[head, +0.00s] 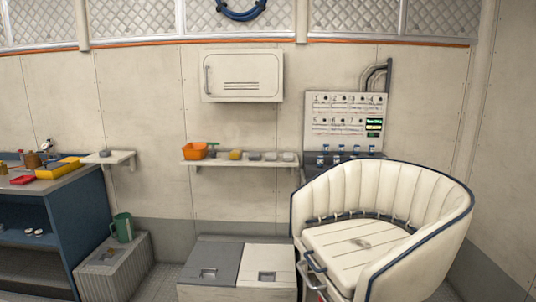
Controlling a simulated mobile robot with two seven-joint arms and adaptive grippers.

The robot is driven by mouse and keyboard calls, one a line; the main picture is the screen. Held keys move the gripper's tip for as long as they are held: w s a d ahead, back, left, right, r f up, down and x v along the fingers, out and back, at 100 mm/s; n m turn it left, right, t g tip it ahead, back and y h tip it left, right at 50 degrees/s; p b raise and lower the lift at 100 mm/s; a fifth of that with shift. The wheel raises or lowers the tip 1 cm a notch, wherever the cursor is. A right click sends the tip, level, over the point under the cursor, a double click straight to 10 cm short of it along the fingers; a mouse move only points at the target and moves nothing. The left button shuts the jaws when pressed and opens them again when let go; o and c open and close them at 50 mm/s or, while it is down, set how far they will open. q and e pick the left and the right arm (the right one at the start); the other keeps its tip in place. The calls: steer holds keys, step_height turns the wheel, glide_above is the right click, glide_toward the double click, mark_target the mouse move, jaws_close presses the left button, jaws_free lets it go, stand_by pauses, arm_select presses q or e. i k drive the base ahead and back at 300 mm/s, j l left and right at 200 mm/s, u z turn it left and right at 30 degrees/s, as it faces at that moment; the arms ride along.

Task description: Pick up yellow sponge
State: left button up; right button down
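A small yellow block (235,155), which looks like a sponge, sits on the wall shelf (240,164) in the middle of the head view. It is just right of an orange container (195,151) and a small green item (212,148). Small grey items (270,156) lie to its right. A larger yellow object (57,169) lies on the counter at the far left; I cannot tell whether it is a tray or a sponge. Neither of my grippers is in view.
A blue-sided counter (80,215) with several small items stands at the left. A green mug (122,227) stands on a grey box (112,268). A low locker (240,268) sits below the shelf. A white seat (400,215) fills the right. A closed cabinet (242,75) hangs above the shelf.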

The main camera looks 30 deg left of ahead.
mark_target(236, 154)
steer(key=i+j+z, duration=0.2)
steer(key=j, duration=0.25)
steer(key=j+z, duration=0.25)
steer(key=j, duration=0.25)
steer(key=i+j+z, duration=0.15)
steer(key=j, duration=0.85)
steer(key=j+z, duration=0.1)
steer(key=j, duration=0.9)
